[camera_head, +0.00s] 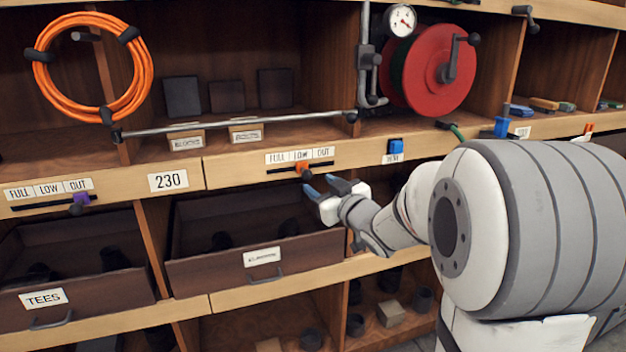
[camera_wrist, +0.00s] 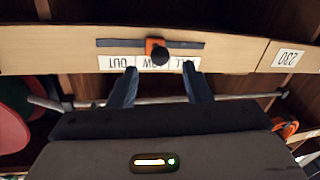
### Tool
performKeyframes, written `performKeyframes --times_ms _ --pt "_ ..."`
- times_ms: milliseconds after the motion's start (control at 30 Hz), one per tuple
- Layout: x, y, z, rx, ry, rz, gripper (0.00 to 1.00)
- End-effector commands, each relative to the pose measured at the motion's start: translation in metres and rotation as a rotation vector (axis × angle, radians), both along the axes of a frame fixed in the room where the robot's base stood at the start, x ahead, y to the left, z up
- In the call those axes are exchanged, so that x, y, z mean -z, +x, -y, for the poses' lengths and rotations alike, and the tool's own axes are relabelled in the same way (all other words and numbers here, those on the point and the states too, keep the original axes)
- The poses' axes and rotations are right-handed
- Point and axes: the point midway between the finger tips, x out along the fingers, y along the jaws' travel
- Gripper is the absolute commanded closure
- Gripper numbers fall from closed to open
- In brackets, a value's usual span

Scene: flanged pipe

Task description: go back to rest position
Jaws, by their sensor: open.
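My gripper (camera_head: 326,188) is open and empty in front of the shelf, in the head view. Its two blue fingers also show in the wrist view (camera_wrist: 160,84), spread apart, pointing at the shelf edge. An orange slider (camera_head: 303,168) with a dark knob sits near the middle of its slot, under the FULL, LOW, OUT label. In the wrist view the orange slider (camera_wrist: 156,46) appears upside down, just beyond and between the fingertips. I cannot tell whether a finger touches the knob.
An open drawer (camera_head: 205,268) juts out below my gripper. A metal rail (camera_head: 235,124) runs above it. A TEES drawer (camera_head: 95,300) is open at left. A purple slider (camera_head: 80,203), a red reel (camera_head: 435,70) and an orange coil (camera_head: 140,65) are along the shelf.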

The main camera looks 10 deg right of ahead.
Motion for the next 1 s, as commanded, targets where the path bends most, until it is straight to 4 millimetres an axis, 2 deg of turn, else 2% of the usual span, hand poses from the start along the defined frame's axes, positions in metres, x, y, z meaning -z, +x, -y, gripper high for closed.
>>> performKeyframes --times_ms 133,467,667,767,867,1000 --pt "0.000 -0.010 0.003 -0.001 0.000 -0.001 0.55" --pt "-0.001 -0.011 0.004 0.003 -0.001 -0.003 0.55" --pt "-0.021 -0.021 0.015 0.121 -0.035 -0.103 0.55" --pt "-0.031 -0.037 0.027 0.230 -0.060 -0.222 0.55" --pt "-0.036 -0.062 0.037 0.331 -0.076 -0.366 0.55" --pt "-0.039 -0.110 0.043 0.434 -0.088 -0.589 0.55"
